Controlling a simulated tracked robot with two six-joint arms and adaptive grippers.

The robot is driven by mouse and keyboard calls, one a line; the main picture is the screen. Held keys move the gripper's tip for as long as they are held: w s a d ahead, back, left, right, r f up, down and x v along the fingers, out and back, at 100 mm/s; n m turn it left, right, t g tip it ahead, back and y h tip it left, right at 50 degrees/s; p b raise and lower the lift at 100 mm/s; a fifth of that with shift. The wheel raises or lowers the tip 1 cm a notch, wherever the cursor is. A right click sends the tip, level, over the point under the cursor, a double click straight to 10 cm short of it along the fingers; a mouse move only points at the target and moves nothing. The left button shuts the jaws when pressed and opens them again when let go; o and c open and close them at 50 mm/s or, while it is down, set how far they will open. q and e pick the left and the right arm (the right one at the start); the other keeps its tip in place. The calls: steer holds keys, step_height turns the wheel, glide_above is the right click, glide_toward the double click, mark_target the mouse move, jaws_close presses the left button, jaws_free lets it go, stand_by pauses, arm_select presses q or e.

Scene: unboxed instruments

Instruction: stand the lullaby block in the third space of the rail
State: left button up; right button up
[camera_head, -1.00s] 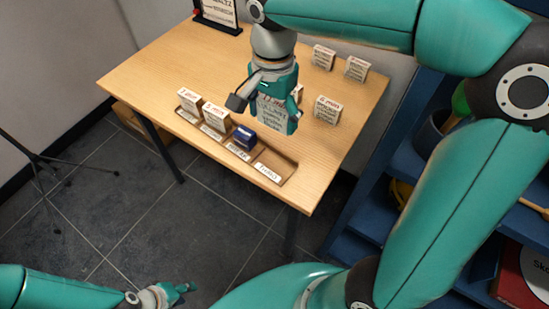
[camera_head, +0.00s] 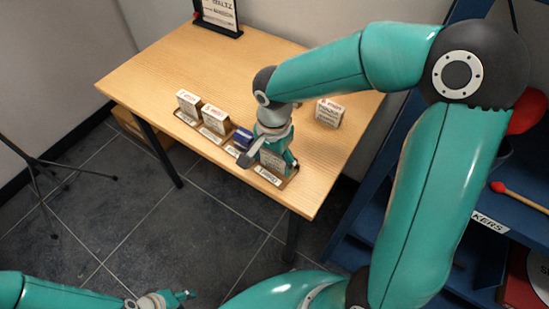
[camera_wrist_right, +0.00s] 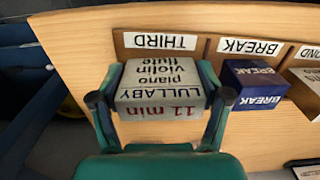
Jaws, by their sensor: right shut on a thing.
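The lullaby block (camera_wrist_right: 160,88) is whitish, with "LULLABY", "piano violin flute" and a red "11 min" on it. My right gripper (camera_head: 276,166) is shut on it; in the wrist view a finger presses each side. The block is at the third space of the wooden rail (camera_wrist_right: 205,50), right behind the label "THIRD" (camera_wrist_right: 160,41). Whether its base touches the rail floor is hidden. A blue break block (camera_wrist_right: 256,85) stands in the neighbouring space. My left gripper (camera_head: 183,296) is low at the bottom of the head view, away from the table; its fingers are too small to judge.
Two white blocks (camera_head: 188,102) (camera_head: 214,119) stand in the rail's left spaces. Another white block (camera_head: 329,112) stands on the table (camera_head: 170,65) behind the rail. A framed sign (camera_head: 218,15) is at the back edge. Blue shelves (camera_head: 500,190) stand at the right.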

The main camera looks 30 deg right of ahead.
steer(key=o, duration=1.2)
steer(key=shift+o, duration=0.2)
steer(key=shift+r, duration=0.25)
step_height(320, 180, up, 12)
steer(key=shift+f+p, duration=0.15)
steer(key=shift+p, duration=0.65)
